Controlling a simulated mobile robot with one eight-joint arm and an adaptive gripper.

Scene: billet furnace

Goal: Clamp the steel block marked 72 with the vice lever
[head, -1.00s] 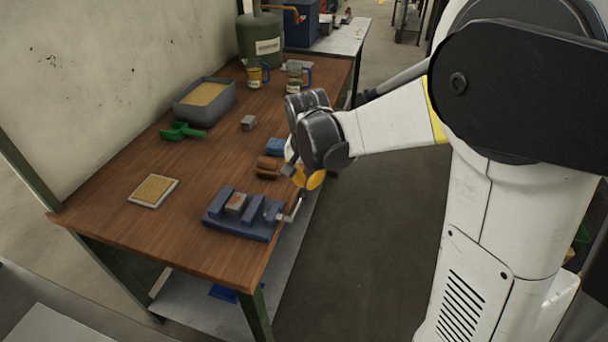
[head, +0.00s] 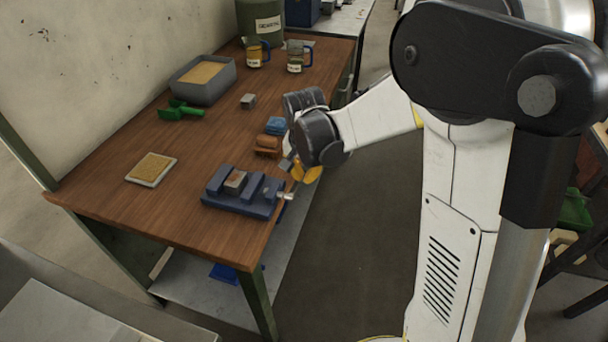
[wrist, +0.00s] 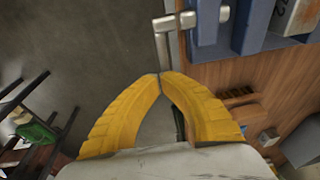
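The blue vice (head: 238,204) sits near the front right edge of the wooden table. A steel block (head: 235,181) with a rusty top lies between its jaws; its marking is not legible. It also shows at the top right of the wrist view (wrist: 299,16). The metal vice lever (wrist: 162,48) hangs from a spindle at the vice's right end. My gripper (wrist: 158,75) has yellow fingers whose tips meet at the lever's free end. I cannot tell if the lever is pinched between them. In the head view, my gripper (head: 304,172) is just beyond the vice's right end.
A brown block (head: 267,145), a blue block (head: 275,125) and a small grey block (head: 248,101) lie behind the vice. A green scoop (head: 181,110), a grey tray (head: 204,92) and a tan pad (head: 151,168) are to the left.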

